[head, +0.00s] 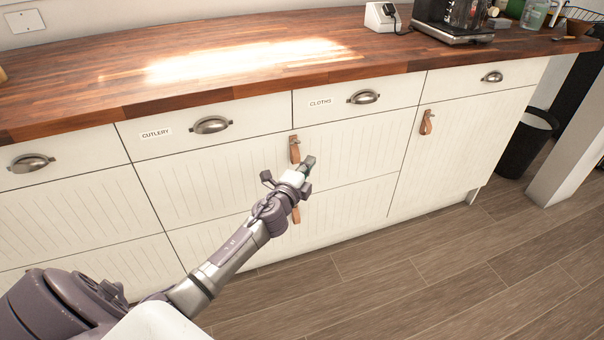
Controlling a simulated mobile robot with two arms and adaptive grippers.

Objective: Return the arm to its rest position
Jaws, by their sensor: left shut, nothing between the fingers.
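My left arm (232,248) comes in from the lower left and reaches out in front of the white kitchen cabinets. Its gripper (308,165) is shut and empty. In the picture it overlaps the cabinet front just below the drawer labelled "CLOTHS", right beside a brown leather pull (294,148). I cannot tell whether it touches the pull. Another leather pull (296,215) shows partly behind the gripper's wrist. My right gripper is not in view.
The wooden worktop (100,88) runs above drawers with metal cup handles, including the "CUTLERY" drawer (185,133), which is shut. A coffee machine (455,20) stands at the back right. A dark bin (527,145) stands beyond the cabinets. The plank floor (400,280) is clear.

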